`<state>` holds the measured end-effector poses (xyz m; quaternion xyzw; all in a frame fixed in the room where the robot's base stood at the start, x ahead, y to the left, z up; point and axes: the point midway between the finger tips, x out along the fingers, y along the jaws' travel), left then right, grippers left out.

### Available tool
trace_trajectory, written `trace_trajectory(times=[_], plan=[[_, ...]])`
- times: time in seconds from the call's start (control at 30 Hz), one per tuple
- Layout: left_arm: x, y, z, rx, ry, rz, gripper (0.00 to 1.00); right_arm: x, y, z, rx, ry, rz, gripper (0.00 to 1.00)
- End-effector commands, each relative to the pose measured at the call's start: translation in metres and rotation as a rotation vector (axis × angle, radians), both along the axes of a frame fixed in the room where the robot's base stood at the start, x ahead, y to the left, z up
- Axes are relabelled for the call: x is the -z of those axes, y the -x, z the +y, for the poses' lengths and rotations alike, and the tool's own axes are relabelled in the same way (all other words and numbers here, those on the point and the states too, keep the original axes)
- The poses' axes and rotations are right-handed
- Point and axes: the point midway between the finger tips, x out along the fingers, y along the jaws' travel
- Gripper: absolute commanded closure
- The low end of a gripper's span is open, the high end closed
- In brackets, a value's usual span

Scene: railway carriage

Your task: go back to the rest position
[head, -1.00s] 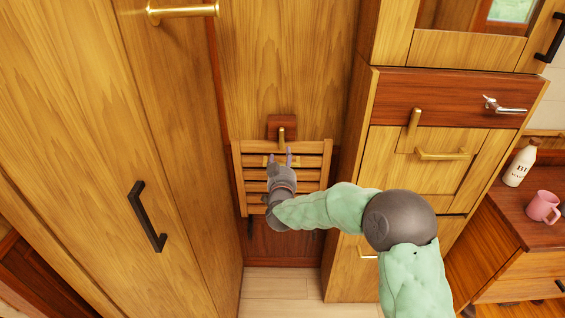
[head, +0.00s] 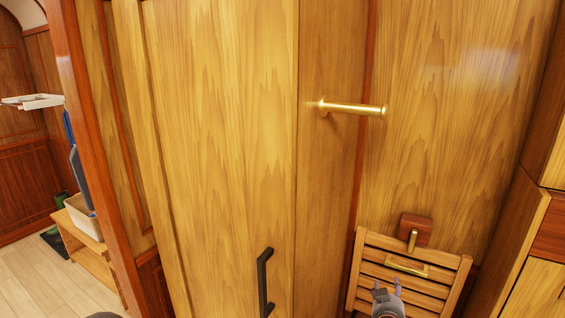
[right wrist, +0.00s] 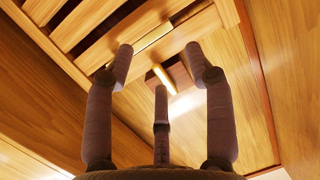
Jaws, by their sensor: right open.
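My right gripper (head: 387,286) is at the bottom of the head view, in front of a slatted wooden panel (head: 371,254) on the wall. Its grey fingers are spread and empty. In the right wrist view the three fingers of the right gripper (right wrist: 158,58) stand apart with nothing between them. Beyond them show the slats (right wrist: 75,22) and a brass latch (right wrist: 163,79). In the head view this latch (head: 412,241) hangs from a red-brown block above the panel. My left gripper is not in view.
A tall wooden cabinet with a black handle (head: 264,283) stands left of the panel. A brass rail (head: 352,108) juts out above. A brass handle (head: 407,266) is on the slats. At far left are a low bench with a bin (head: 84,217) and open floor (head: 40,281).

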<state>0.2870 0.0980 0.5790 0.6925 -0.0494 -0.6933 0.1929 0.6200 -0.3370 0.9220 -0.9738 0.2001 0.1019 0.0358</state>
Motion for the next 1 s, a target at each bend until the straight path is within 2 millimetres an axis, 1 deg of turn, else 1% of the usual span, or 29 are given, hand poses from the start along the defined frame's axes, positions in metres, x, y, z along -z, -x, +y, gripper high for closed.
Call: trace_trajectory(times=[0.03, 0.07, 0.1, 0.17, 0.2, 0.27, 0.3, 0.37, 0.4, 0.47, 0.5, 0.57, 0.6, 0.63, 0.67, 0.7, 0.8, 0.9, 1.0], plan=[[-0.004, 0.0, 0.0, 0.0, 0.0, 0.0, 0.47, 0.03, 0.004, 0.016, -0.042, -0.035, 0.07, 0.46], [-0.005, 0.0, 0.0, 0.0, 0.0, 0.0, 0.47, 0.047, 0.007, 0.025, -0.067, -0.059, 0.107, 0.46], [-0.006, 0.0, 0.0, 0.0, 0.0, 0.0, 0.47, 0.068, 0.013, 0.037, -0.097, -0.09, 0.156, 0.46], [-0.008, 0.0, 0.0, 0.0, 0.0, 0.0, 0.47, 0.099, 0.024, 0.056, -0.14, -0.138, 0.233, 0.46], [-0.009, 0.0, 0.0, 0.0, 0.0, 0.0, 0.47, 0.119, 0.033, 0.068, -0.167, -0.169, 0.286, 0.46], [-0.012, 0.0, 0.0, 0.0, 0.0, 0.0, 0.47, 0.148, 0.05, 0.087, -0.206, -0.217, 0.367, 0.46], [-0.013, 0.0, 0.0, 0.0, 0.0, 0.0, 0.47, 0.167, 0.062, 0.099, -0.23, -0.25, 0.422, 0.46], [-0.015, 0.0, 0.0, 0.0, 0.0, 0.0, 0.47, 0.193, 0.084, 0.117, -0.263, -0.298, 0.505, 0.46], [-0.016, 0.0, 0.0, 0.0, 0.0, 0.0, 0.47, 0.209, 0.099, 0.129, -0.283, -0.331, 0.561, 0.46], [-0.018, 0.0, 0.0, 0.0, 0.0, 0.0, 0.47, 0.232, 0.125, 0.146, -0.31, -0.38, 0.647, 0.46], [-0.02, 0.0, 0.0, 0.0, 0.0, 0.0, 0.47, 0.245, 0.143, 0.157, -0.328, -0.412, 0.704, 0.46], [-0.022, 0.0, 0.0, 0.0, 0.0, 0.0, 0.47, 0.264, 0.172, 0.173, -0.35, -0.459, 0.793, 0.46], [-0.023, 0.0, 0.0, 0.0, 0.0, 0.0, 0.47, 0.275, 0.193, 0.184, -0.362, -0.491, 0.853, 0.46], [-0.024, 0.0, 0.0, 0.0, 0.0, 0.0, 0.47, 0.282, 0.208, 0.191, -0.372, -0.513, 0.897, 0.46], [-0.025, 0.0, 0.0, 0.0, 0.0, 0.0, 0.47, 0.288, 0.223, 0.198, -0.38, -0.534, 0.937, 0.46], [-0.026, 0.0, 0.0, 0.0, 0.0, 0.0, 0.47, 0.294, 0.242, 0.206, -0.389, -0.56, 0.991, 0.46], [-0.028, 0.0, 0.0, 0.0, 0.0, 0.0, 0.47, 0.305, 0.284, 0.222, -0.405, -0.615, 1.105, 0.46], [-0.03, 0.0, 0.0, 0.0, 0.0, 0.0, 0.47, 0.31, 0.314, 0.232, -0.415, -0.65, 1.185, 0.46], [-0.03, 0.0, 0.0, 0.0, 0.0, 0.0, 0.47, 0.312, 0.329, 0.237, -0.42, -0.668, 1.226, 0.46]])
